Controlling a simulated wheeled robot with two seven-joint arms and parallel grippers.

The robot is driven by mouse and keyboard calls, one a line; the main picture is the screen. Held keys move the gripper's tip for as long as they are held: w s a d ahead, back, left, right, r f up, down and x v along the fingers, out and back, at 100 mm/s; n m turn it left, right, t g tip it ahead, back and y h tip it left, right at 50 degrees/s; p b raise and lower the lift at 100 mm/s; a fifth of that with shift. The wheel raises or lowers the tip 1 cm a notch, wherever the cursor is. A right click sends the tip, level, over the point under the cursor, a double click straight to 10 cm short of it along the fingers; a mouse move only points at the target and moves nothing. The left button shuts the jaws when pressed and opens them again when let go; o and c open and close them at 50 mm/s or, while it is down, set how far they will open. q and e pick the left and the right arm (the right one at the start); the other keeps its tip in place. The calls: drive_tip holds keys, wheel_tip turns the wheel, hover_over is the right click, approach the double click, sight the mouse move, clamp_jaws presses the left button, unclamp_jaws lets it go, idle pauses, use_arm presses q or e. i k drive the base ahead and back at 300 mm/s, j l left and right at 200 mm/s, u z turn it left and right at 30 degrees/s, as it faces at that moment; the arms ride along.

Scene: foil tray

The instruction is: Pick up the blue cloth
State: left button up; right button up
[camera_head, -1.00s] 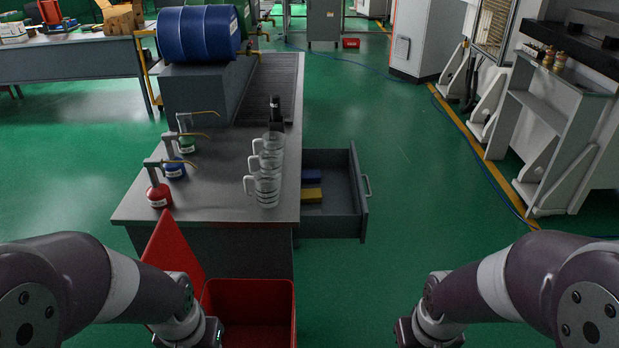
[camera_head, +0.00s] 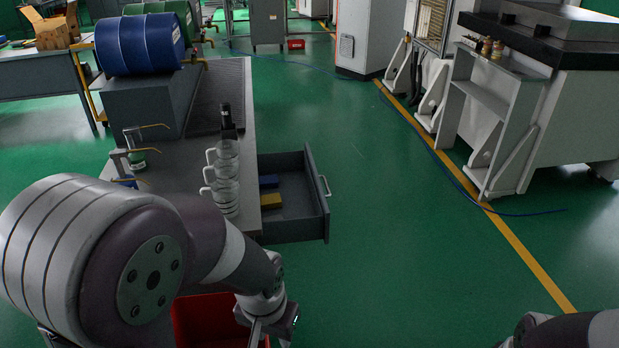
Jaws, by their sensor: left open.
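My left gripper (camera_head: 268,337) is at the bottom edge of the head view, open and partly cut off. It is below and apart from the drawer, near the red bin. Only a part of my right arm shows at the bottom right corner; its gripper is out of view.
Several glass mugs (camera_head: 226,178) and a dark bottle (camera_head: 227,122) stand on the metal counter (camera_head: 172,177) left of the drawer. A red bin (camera_head: 200,318) is below, partly hidden by my left arm. Green floor right of the drawer is clear.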

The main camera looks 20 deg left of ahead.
sight(269, 181)
drive_tip(key=i, duration=3.3)
drive_tip(key=i+l+u, duration=0.1)
drive_tip(key=i+u, duration=0.35)
drive_tip(key=i+l+u, duration=0.15)
drive_tip(key=u, duration=0.35)
drive_tip(key=i+l+u, duration=0.6)
drive_tip(key=l+u, duration=0.15)
drive_tip(key=u, duration=0.2)
drive_tip(key=i+l+u, duration=0.1)
drive_tip(key=l+u, duration=0.35)
drive_tip(key=j+u, duration=0.15)
drive_tip(key=u, duration=0.25)
drive_tip(key=i+j+u, duration=0.1)
drive_tip(key=u, duration=0.35)
drive_tip(key=i+u, duration=0.1)
drive_tip(key=u, duration=0.3)
drive_tip(key=i+j+u, duration=0.1)
drive_tip(key=u, duration=0.35)
drive_tip(key=i+u, duration=0.1)
drive_tip(key=u, duration=0.3)
